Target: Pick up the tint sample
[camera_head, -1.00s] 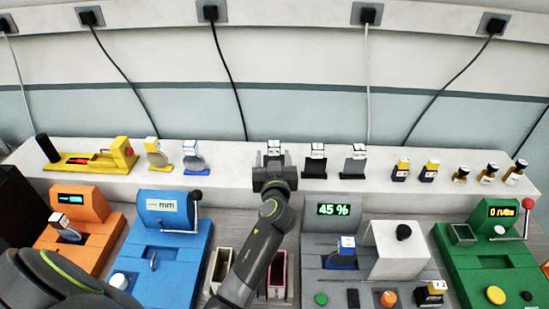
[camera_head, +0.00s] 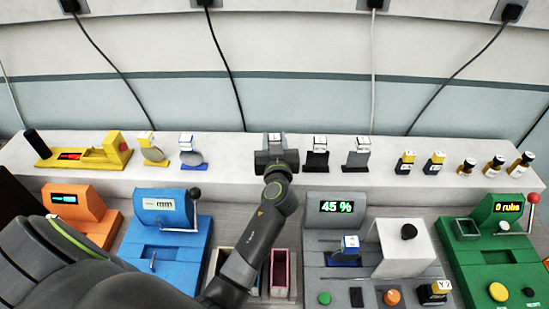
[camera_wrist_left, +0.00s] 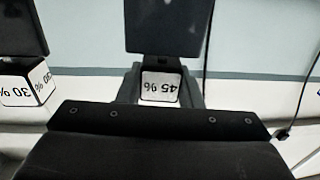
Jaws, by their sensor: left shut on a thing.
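The tint sample (camera_head: 275,139) with a white labelled cap stands at the middle of the rear shelf. My left gripper (camera_head: 276,160) is shut on it and hides its lower part. In the left wrist view the cap of the held sample (camera_wrist_left: 160,87) reads "45 %", upside down, between the fingers. Two similar dark samples, one (camera_head: 317,156) and another (camera_head: 357,156), stand to the right of the gripper. A neighbour labelled "30 %" (camera_wrist_left: 38,82) shows at the left of the left wrist view. I cannot tell whether the held sample is clear of the shelf. My right gripper is not in view.
Blue (camera_head: 178,260), orange (camera_head: 89,226) and green (camera_head: 490,255) devices stand in front of the shelf (camera_head: 225,182).

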